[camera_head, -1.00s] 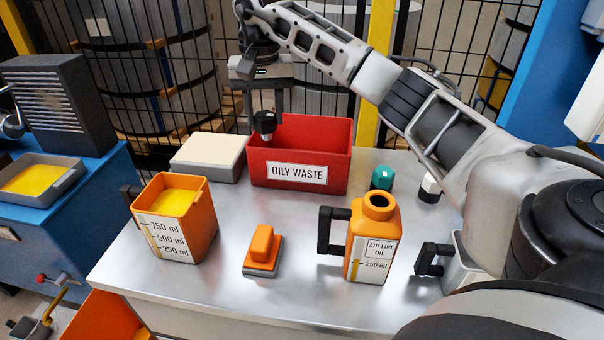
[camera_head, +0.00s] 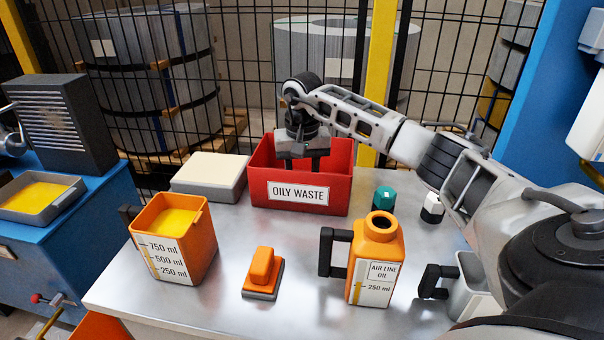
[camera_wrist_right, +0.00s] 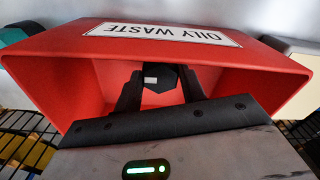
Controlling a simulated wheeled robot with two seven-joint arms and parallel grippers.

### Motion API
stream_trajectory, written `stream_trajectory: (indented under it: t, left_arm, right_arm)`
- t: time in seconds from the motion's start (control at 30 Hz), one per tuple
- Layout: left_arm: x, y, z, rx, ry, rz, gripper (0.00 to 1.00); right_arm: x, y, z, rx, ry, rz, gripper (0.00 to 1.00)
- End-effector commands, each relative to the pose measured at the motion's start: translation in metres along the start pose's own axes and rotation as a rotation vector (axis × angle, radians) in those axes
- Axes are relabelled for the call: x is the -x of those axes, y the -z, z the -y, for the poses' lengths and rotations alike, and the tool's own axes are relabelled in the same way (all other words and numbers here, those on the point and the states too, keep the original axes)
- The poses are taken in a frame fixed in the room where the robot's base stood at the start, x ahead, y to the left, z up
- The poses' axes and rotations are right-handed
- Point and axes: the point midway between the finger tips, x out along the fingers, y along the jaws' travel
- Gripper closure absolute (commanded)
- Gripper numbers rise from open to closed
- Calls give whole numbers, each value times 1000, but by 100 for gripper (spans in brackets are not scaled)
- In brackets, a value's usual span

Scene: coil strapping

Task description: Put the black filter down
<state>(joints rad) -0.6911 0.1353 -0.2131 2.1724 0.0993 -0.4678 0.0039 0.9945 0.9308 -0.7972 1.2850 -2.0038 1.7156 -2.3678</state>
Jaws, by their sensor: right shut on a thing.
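The black filter (camera_wrist_right: 160,78) shows in the right wrist view as a dark, faceted piece with a small pale mark. It sits between the two black fingers of my right gripper (camera_wrist_right: 160,88), which is shut on it. In the head view my right gripper (camera_head: 300,163) points down into the red OILY WASTE bin (camera_head: 330,190), with its fingertips below the bin's rim. The front wall hides the filter there, and I cannot tell whether it touches the bin floor. My left gripper is not in view.
A pale-topped box (camera_head: 208,175) stands left of the bin. An orange measuring container (camera_head: 180,240), an orange block (camera_head: 262,272) and an oil jug (camera_head: 376,258) stand in front. Teal (camera_head: 384,198) and white-topped (camera_head: 432,208) pieces lie right. Fencing is behind.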

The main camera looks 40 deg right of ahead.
Motion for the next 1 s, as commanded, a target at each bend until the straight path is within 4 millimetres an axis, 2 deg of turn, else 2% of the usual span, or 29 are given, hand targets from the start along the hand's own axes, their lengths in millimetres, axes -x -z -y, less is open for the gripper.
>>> stream_trajectory:
  t: [0.33,0.37,0.43,0.77,0.87,1.0]
  left_arm:
    - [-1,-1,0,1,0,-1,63]
    - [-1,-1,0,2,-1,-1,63]
    - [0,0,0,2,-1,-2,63]
    - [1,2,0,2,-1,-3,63]
    - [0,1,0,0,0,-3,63]
    - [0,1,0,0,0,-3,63]
  right_arm:
    - [-4,0,0,-1,0,-1,100]
    - [-5,0,0,-1,0,-1,57]
    - [-4,0,0,-1,0,-1,38]
    - [-1,0,0,-1,1,-1,38]
    - [9,1,0,-1,3,-5,38]
    - [35,1,0,-2,2,-6,38]
